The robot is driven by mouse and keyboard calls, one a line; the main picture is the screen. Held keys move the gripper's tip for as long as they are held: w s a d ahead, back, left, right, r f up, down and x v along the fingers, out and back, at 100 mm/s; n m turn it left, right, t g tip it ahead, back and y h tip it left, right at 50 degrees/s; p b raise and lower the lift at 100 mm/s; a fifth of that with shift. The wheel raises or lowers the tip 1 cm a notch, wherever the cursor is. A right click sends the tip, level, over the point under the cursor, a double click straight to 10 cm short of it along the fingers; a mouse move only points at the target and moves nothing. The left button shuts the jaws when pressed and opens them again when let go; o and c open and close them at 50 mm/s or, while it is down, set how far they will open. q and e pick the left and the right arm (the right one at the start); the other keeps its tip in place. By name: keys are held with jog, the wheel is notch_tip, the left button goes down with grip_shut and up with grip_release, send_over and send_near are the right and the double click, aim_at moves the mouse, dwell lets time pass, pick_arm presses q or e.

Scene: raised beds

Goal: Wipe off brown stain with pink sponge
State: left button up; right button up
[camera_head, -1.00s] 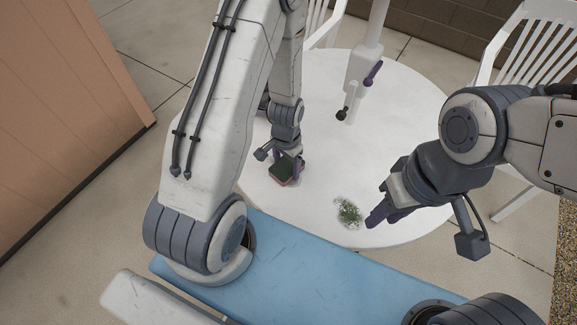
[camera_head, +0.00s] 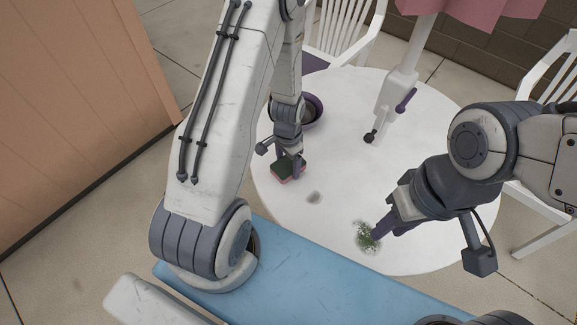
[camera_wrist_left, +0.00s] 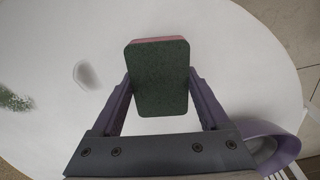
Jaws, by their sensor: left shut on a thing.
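The pink sponge (camera_head: 284,176), with a dark green scrubbing face, is held between the purple fingers of my left gripper (camera_head: 291,162). The left wrist view shows the sponge (camera_wrist_left: 158,82) gripped from both sides, green face toward the camera. I cannot tell whether it touches the table. A small grey-brown stain (camera_head: 313,197) lies on the white table, just right of and nearer than the sponge; it is a pale smudge (camera_wrist_left: 86,75) in the left wrist view.
The green patch (camera_head: 366,238) is on the round white table (camera_head: 345,160) near its front edge. A purple bowl (camera_head: 313,107) stands behind my left gripper. A white parasol pole (camera_head: 398,80) rises at the back. White chairs (camera_head: 342,28) stand around. The table's middle is clear.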

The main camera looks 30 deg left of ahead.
aim_at(288, 164)
pick_arm(q)
jog(key=shift+d+r+p, duration=0.1)
jog(key=shift+r+p, duration=0.25)
jog(key=shift+r, duration=0.45)
jog(key=shift+r+p, duration=0.65)
jog(key=shift+r, duration=0.05)
jog(key=shift+r+p, duration=1.45)
jog(key=shift+r, duration=0.3)
